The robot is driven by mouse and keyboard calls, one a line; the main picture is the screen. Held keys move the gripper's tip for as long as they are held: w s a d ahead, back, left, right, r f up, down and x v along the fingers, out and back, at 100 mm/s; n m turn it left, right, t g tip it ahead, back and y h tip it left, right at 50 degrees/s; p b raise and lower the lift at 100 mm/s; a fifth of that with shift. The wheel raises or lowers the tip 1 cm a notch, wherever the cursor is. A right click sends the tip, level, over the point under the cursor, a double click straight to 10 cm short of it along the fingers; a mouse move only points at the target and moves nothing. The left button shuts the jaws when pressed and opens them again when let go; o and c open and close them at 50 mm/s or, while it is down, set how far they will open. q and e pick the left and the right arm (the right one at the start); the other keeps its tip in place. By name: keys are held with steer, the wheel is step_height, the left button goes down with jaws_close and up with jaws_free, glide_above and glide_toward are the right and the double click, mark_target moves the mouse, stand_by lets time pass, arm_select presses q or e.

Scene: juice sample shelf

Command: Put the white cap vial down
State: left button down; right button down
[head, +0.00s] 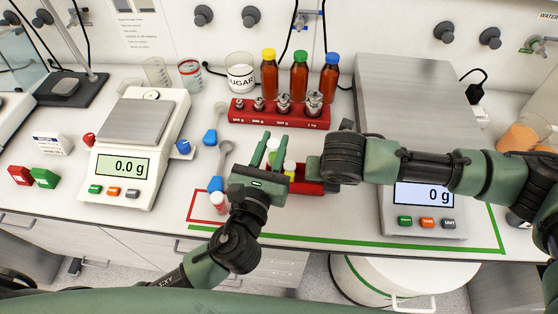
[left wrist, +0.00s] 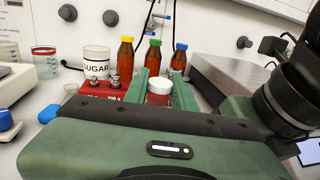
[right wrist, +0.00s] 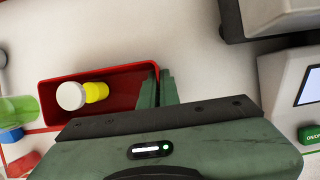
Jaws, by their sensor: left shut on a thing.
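My left gripper (head: 270,146) is shut on a white cap vial (left wrist: 158,86). The vial stands between its fingers, with a red body under the white cap, and is partly hidden. Another vial, yellow with a white cap (right wrist: 71,95), is inside that bin. My right gripper (right wrist: 158,88) has its fingers close together around the bin's end wall. A red vial (head: 219,203) stands in the red-outlined area at the front left of the bin.
A red block of metal weights (head: 246,114) stands behind my left gripper, with three capped brown bottles (head: 300,76) and a sugar beaker (head: 240,72) beyond. Balances (head: 137,128) stand left and right.

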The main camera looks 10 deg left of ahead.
arm_select(q)
steer(key=shift+f, duration=2.55)
steer(key=shift+f, duration=0.1)
steer(key=shift+f, duration=0.5)
steer(key=c, duration=1.2)
jaws_free()
steer(key=shift+o, duration=0.2)
